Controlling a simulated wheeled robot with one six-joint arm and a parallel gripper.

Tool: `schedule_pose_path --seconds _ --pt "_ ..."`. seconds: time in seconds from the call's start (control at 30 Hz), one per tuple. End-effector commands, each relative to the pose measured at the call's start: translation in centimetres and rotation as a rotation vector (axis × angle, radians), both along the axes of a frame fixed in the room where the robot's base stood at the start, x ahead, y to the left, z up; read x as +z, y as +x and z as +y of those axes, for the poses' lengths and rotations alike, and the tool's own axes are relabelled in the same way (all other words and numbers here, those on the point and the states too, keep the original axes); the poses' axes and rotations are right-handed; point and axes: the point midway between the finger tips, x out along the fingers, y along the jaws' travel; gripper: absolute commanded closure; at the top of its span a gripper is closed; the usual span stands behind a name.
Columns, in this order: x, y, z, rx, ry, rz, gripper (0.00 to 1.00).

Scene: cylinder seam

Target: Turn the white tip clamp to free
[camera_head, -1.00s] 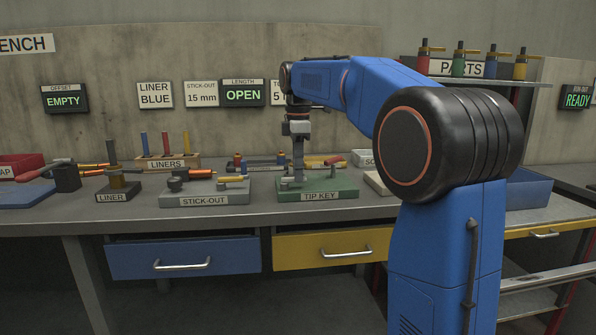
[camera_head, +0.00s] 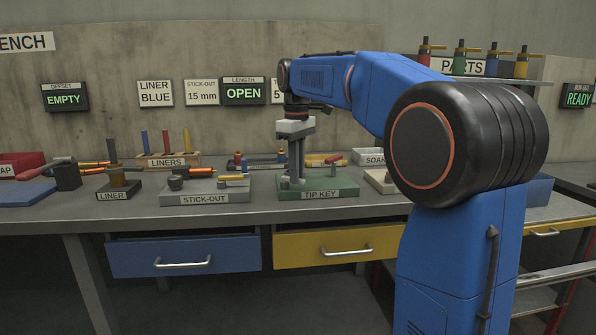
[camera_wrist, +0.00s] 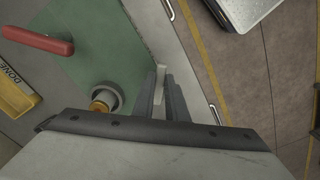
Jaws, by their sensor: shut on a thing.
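My gripper (camera_head: 296,180) points straight down over the green TIP KEY block (camera_head: 345,187) on the bench, its fingers low at the block's left part. In the wrist view my gripper (camera_wrist: 164,82) has its two grey fingers close together on a narrow white piece (camera_wrist: 160,78), which looks like the white tip clamp. It stands at the edge of the green plate (camera_wrist: 115,50). Left of the fingers is a grey round collar with a brass centre (camera_wrist: 103,98). The clamp's full shape and any free marking are hidden by the fingers.
A red handle (camera_wrist: 38,40) lies over the green plate in the wrist view. The grey STICK-OUT block (camera_head: 205,198) stands left of the green block. A LINERS rack (camera_head: 167,160) is behind. A sign reads OPEN (camera_head: 243,94). The front bench strip is clear.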

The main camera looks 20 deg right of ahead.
Motion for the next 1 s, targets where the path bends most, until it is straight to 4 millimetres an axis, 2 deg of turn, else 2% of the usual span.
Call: schedule_pose_path --seconds 0.6,1.0 --pt "0.1 -0.8 2.2 -0.577 0.0 -0.002 1.0" --pt "0.1 -0.7 3.2 -0.845 0.0 -0.002 1.0"
